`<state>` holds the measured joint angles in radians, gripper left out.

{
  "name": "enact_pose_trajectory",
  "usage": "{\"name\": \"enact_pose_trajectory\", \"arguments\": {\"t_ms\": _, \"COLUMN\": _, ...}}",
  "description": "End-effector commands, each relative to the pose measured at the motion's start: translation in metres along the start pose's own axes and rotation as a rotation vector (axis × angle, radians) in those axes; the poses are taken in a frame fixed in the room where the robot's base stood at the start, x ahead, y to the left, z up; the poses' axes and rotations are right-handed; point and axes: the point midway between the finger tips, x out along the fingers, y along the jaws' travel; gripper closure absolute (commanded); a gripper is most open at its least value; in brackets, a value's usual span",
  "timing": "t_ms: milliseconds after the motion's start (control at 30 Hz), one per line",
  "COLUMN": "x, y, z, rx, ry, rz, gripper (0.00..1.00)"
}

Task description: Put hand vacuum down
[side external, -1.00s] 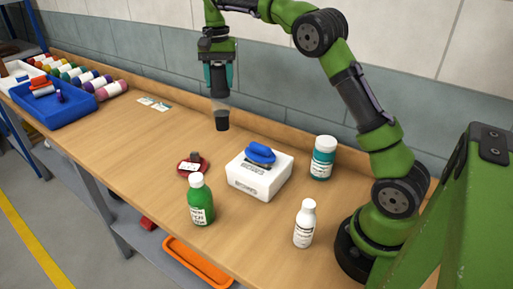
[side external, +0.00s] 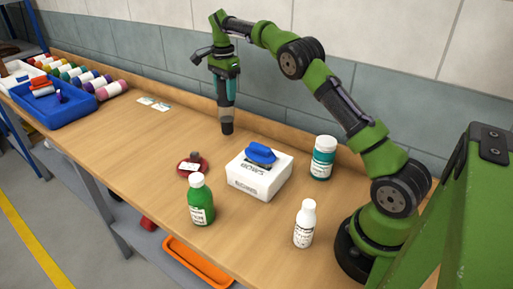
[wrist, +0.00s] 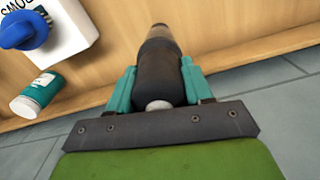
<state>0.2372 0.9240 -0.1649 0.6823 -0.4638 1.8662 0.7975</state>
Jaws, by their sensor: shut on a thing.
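The hand vacuum (side external: 227,117) has a dark body, a see-through section and a black nozzle. It hangs nose-down, nearly upright, over the back of the wooden workbench (side external: 130,115). I cannot tell whether the nozzle touches the bench. My gripper (side external: 227,96) is shut on the vacuum, its teal fingers on either side of the body. In the wrist view the vacuum (wrist: 160,70) sits between both fingers of my gripper (wrist: 160,85), its far end pointing away from the camera. The fingers cover part of its sides.
A white box (side external: 258,178) with a blue-handled brush (side external: 261,153) stands right of the vacuum. A teal-and-white jar (side external: 323,158), green bottle (side external: 200,202), white bottle (side external: 305,225) and red dish (side external: 192,167) stand nearby. Cards (side external: 153,103) lie left. Bench between cards and vacuum is clear.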

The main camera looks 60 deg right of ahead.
Motion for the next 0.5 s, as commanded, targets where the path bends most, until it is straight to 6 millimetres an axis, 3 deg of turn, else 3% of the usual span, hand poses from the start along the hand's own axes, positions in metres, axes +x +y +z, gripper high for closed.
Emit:
{"name": "enact_pose_trajectory", "arguments": {"t_ms": 200, "x": 0.028, "y": 0.000, "z": 0.000, "rx": 0.000, "ry": -0.002, "rz": 0.000, "gripper": 1.00}}
{"name": "enact_pose_trajectory", "arguments": {"t_ms": 500, "x": 0.032, "y": 0.000, "z": 0.000, "rx": -0.001, "ry": -0.001, "rz": -0.003, "gripper": 1.00}}
